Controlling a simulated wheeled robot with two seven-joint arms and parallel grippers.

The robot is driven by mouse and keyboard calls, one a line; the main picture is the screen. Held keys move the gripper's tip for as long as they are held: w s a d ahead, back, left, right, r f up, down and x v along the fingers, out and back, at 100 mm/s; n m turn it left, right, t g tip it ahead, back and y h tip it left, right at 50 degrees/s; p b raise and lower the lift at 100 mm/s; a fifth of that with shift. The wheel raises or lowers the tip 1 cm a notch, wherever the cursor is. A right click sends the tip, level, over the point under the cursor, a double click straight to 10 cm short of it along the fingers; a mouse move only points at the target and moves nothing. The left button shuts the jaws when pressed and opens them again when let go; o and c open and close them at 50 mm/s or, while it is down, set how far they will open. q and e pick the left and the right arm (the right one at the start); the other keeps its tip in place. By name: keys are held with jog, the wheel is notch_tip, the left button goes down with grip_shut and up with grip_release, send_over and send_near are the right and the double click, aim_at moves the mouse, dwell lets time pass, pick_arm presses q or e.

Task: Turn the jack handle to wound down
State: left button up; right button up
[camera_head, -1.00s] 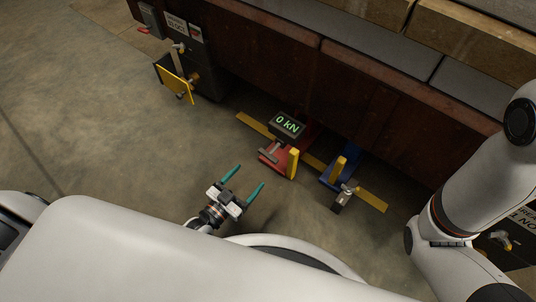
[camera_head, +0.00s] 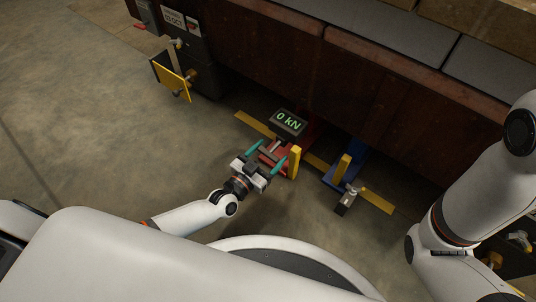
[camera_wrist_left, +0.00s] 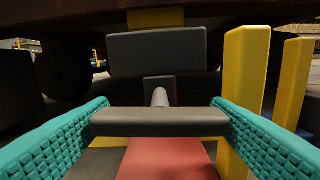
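The red jack (camera_head: 282,166) stands on the floor under the beam's edge, with a display (camera_head: 289,122) reading "0 kN". Its grey T-shaped handle (camera_head: 268,155) points towards me. In the left wrist view the handle's crossbar (camera_wrist_left: 160,122) lies level, with its shaft running back to the jack. My left gripper (camera_head: 270,153) is open, with one teal finger beside each end of the crossbar. I cannot tell whether the fingers touch it. My right arm (camera_head: 462,205) comes in at the right; its gripper is out of view.
A blue jack (camera_head: 345,168) with its own handle (camera_head: 347,200) stands to the right. Yellow upright posts (camera_head: 295,162) stand beside the jacks. A dark box with a yellow plate (camera_head: 172,80) is at the upper left. Floor at the left is clear.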

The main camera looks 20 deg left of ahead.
pick_arm(q)
jog(key=c, duration=0.6)
jog(key=shift+o, duration=0.2)
jog(key=shift+n+p, duration=0.35)
jog(key=shift+n, duration=0.15)
jog(key=o, duration=0.7)
jog(key=shift+s, duration=0.1)
